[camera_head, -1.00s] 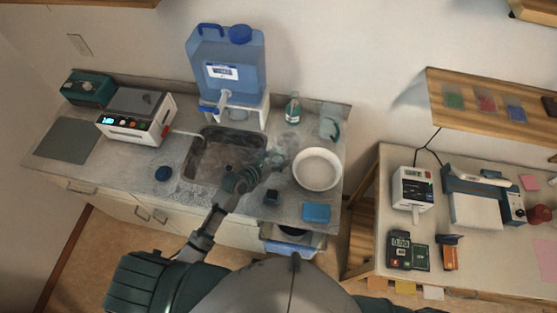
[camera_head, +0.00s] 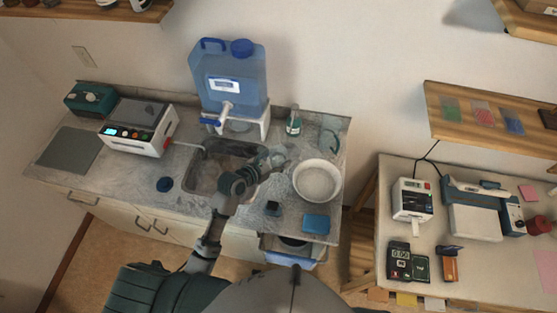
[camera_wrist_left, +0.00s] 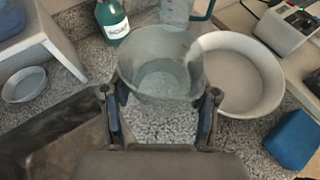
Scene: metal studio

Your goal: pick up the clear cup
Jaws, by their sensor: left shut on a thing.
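The clear cup (camera_wrist_left: 160,70) shows in the left wrist view as a see-through tapered cup with a wide rim, between my left gripper's two fingers. My left gripper (camera_wrist_left: 160,108) is shut on it, one finger at each side. In the head view my left gripper (camera_head: 268,161) is over the right edge of the sink, and the cup (camera_head: 279,156) is small and faint there. I cannot tell whether the cup's base touches the counter. My right gripper is not in view.
The sink (camera_head: 205,170) lies to the left. A blue water tank (camera_head: 228,82) stands behind it. A blue sponge (camera_head: 316,224) lies in front.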

